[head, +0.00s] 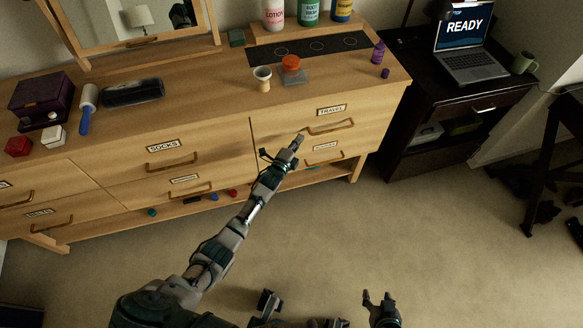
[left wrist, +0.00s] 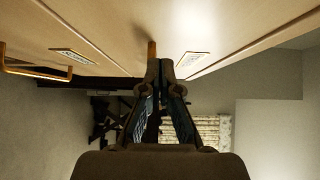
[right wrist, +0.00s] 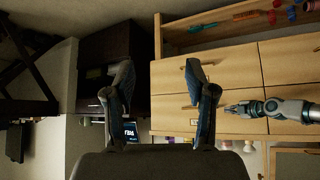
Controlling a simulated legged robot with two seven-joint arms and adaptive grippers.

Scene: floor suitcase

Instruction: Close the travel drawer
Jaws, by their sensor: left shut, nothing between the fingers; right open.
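The travel drawer (head: 375,115) is the upper right drawer of the wooden dresser, with a TRAVEL label and a brass bar handle (head: 330,127). A dark line runs down its left edge; I cannot tell how far its front stands out. My left gripper (head: 299,138) is shut and empty, at the drawer front by the left end of the handle; I cannot tell if it touches. In the left wrist view, its closed fingers (left wrist: 167,65) point at the pale drawer front. My right gripper (head: 378,297) is open and empty, low over the carpet, away from the dresser.
A socks drawer (head: 190,150) is left of the travel drawer. A cup (head: 262,78), an orange-lidded jar (head: 290,68) and bottles stand on the dresser top. A dark desk (head: 445,105) with a laptop (head: 470,45) stands at right.

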